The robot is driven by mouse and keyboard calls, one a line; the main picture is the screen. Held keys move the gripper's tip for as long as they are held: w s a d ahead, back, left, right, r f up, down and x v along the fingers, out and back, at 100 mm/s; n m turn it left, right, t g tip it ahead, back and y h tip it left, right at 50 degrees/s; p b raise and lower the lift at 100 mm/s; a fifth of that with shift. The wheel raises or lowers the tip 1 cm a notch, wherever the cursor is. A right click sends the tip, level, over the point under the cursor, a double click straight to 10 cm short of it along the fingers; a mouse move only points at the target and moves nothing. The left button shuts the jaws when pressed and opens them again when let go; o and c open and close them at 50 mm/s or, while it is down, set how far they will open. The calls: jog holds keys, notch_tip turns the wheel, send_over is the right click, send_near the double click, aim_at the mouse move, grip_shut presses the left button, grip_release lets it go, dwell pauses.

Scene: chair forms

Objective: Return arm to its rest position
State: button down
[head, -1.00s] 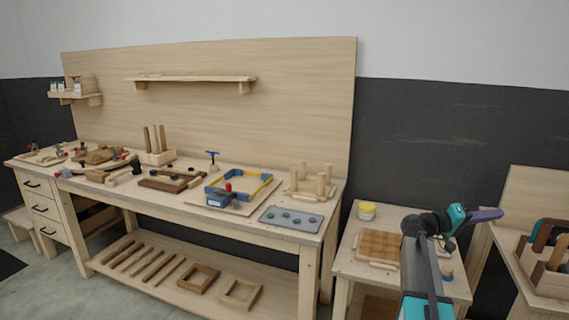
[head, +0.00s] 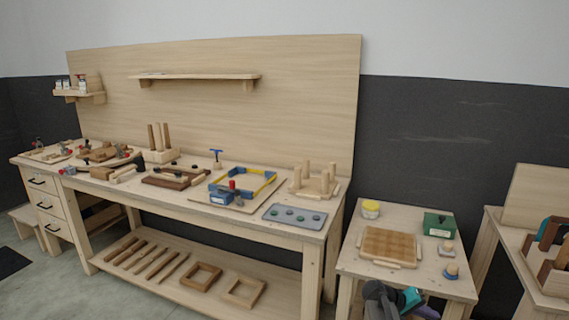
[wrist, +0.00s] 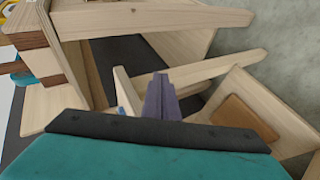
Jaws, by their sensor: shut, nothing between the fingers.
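My gripper (wrist: 160,95) shows in the wrist view as purple fingers held together, with nothing between them. They point toward pale wooden legs and rails and touch nothing that I can make out. The fingertips cannot be made out there.
The long workbench (head: 335,215) stands left, full of tools and parts. Another table with a wooden rack (head: 545,270) stands right.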

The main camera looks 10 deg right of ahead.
jog(key=s+a+f+n+g+y, duration=0.1)
jog(key=s+a+f+y, duration=0.1)
jog(key=s+a+f, duration=0.45)
jog(key=s+a+f+y+b, duration=0.1)
jog(key=s+a+f+y, duration=0.15)
jog(key=a+f, duration=0.55)
jog(key=s+a+f+n+g+y, duration=0.1)
jog(key=s+a+f+y, duration=0.1)
jog(key=s+a+f, duration=0.55)
jog(key=s+a+f+g+y, duration=0.1)
jog(key=s+a+f+y, duration=0.1)
jog(key=s+a+f, duration=0.4)
jog(key=s+a+f+n+g+y+b, duration=0.1)
jog(key=s+a+f+y, duration=0.2)
jog(key=s+a+f, duration=0.3)
jog(key=s+a, duration=0.4)
jog(key=shift+a+g, duration=0.35)
jog(key=shift+g, duration=0.05)
jog(key=shift+w+y, duration=0.1)
jog(key=shift+y, duration=0.15)
